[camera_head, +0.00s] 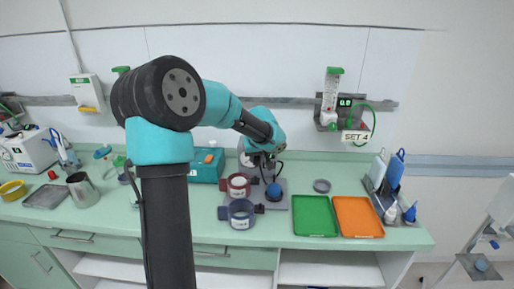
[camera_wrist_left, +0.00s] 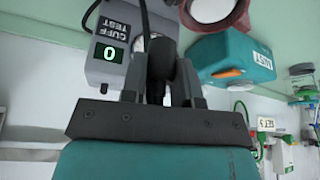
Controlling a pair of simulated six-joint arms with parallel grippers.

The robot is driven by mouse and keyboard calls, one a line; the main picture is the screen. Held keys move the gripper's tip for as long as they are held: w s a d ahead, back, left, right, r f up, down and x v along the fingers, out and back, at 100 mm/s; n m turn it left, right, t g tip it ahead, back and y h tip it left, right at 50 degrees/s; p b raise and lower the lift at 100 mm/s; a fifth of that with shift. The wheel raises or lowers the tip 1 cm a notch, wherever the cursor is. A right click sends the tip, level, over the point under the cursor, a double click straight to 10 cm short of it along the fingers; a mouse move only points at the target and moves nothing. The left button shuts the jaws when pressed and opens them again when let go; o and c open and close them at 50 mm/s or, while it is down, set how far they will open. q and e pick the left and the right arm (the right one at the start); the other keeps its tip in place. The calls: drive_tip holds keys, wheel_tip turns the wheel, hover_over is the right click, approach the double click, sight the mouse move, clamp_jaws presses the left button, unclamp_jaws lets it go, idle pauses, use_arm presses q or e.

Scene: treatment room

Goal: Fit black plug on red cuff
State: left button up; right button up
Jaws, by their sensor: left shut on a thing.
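The red cuff (camera_head: 238,186) stands on a grey board on the counter, its round opening facing up. Part of it shows at the top of the left wrist view (camera_wrist_left: 240,14). My left gripper (camera_head: 268,163) is above and behind the board, to the right of the red cuff and apart from it. In the left wrist view its fingers (camera_wrist_left: 162,85) are shut on the black plug (camera_wrist_left: 161,58), which shows dark between them with a black tube leading away. The plug is too small to tell in the head view. My right gripper is not in view.
The grey cuff tester (camera_wrist_left: 107,52) reads 0. A teal box (camera_head: 206,165) stands behind left. Green (camera_head: 314,216) and orange (camera_head: 358,216) trays lie to the right.

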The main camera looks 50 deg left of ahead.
sight(256, 162)
use_arm(q)
drive_tip(key=shift+s+a+f, duration=0.15)
drive_tip(key=shift+s+f, duration=0.05)
drive_tip(key=shift+f, duration=0.15)
drive_tip(key=shift+f, duration=0.15)
drive_tip(key=shift+f, duration=1.75)
drive_tip(key=shift+f, duration=1.5)
idle(1.6)
drive_tip(key=o, duration=1)
drive_tip(key=shift+r, duration=0.1)
drive_tip(key=shift+r, duration=3.4)
